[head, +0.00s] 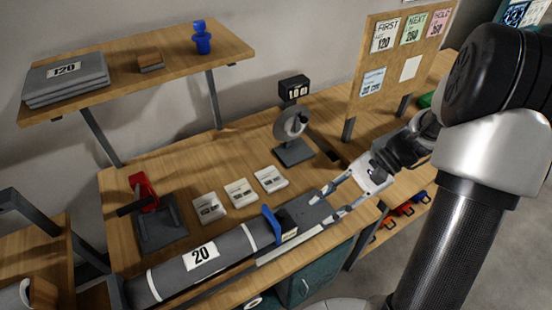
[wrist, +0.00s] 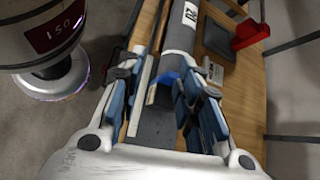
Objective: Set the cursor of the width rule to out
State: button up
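A blue upright piece (head: 272,225), which looks like the cursor, stands at the right end of a grey roll (head: 200,257) labelled 20. It also shows in the wrist view (wrist: 168,78), beyond and between my fingers. A pale strip (head: 290,245), perhaps the width rule, runs along the bench's front edge; its marks are too small to read. A dark flat plate (head: 318,208) lies right of the cursor. My gripper (head: 337,202) is open over the plate's right end, its fingers spread and apart from the cursor. Nothing shows between the fingertips.
Three pale labelled blocks (head: 240,191) lie behind the roll. A red-handled tool (head: 145,190) stands at the left and a dial on a stand (head: 291,125) behind. A card board (head: 400,60) rises at the back right. A shelf (head: 120,85) overhangs the back left.

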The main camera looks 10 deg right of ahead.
aim_at(289, 221)
jog(key=w+d+f+m+t+y, duration=0.1)
jog(key=d+f+m+t+y, duration=0.35)
jog(key=f, duration=0.45)
jog(key=d+f+m+t+y, duration=0.1)
jog(key=d+f+m+t, duration=0.35)
jog(key=f+m, duration=0.3)
jog(key=shift+n+t, duration=0.3)
jog(key=shift+n, duration=0.1)
jog(key=b+x, duration=0.1)
jog(key=x, duration=1.6)
jog(key=shift+a+f+b, duration=0.15)
jog(key=shift+a+b, duration=0.1)
jog(key=shift+b, duration=0.1)
jog(key=shift+s, duration=0.1)
jog(key=shift+c, duration=0.2)
grip_shut()
